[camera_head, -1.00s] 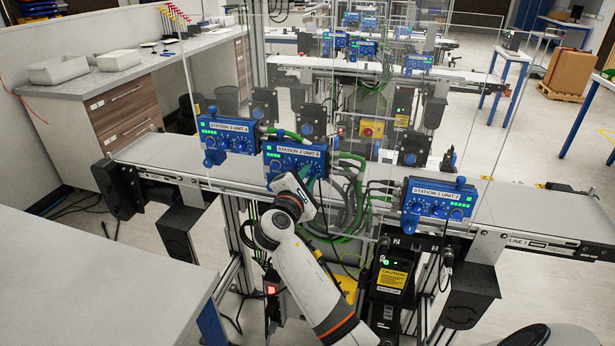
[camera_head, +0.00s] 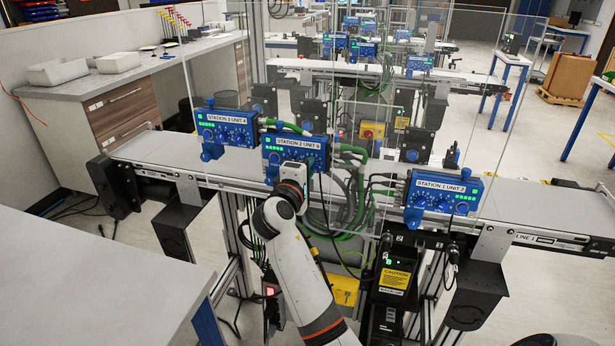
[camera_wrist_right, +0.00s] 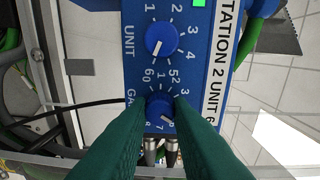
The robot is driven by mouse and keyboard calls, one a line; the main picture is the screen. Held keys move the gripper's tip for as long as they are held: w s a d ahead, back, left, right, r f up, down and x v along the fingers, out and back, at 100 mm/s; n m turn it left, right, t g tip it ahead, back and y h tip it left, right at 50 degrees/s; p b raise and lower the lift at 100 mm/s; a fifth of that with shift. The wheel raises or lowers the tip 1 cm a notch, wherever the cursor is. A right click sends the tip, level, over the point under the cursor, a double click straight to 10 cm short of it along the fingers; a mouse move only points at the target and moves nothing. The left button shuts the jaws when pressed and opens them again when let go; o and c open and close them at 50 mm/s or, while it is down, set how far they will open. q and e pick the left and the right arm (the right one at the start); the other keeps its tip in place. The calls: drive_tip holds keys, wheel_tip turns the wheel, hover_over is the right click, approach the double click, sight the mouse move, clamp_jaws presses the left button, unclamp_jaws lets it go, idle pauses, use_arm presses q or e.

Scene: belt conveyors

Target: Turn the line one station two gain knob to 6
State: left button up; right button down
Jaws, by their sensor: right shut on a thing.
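The blue station two control box (camera_head: 295,152) is mounted at the middle of the near conveyor, labelled STATION 2 UNIT 6 in the right wrist view (camera_wrist_right: 217,65). My right gripper (camera_wrist_right: 162,106) has its green fingers on both sides of the blue gain knob (camera_wrist_right: 160,110) and is shut on it. The fingers hide part of the gain dial, and I cannot read the knob's setting surely. The blue unit knob (camera_wrist_right: 160,40) beside it is clear of the fingers. In the head view my right wrist covers the box's lower part. My left gripper is not in view.
Similar blue boxes stand on the conveyor to the left (camera_head: 226,127) and to the right (camera_head: 441,194). Green cables (camera_head: 347,152) run beside the station two box. A clear guard panel stands around the line. A grey table (camera_head: 95,265) fills the lower left.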

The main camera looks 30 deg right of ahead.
drive_tip(key=shift+f+m+b, duration=0.1)
drive_tip(key=shift+m+b, duration=1.4)
drive_tip(key=shift+m, duration=1)
drive_tip(key=c, duration=1.3)
unclamp_jaws()
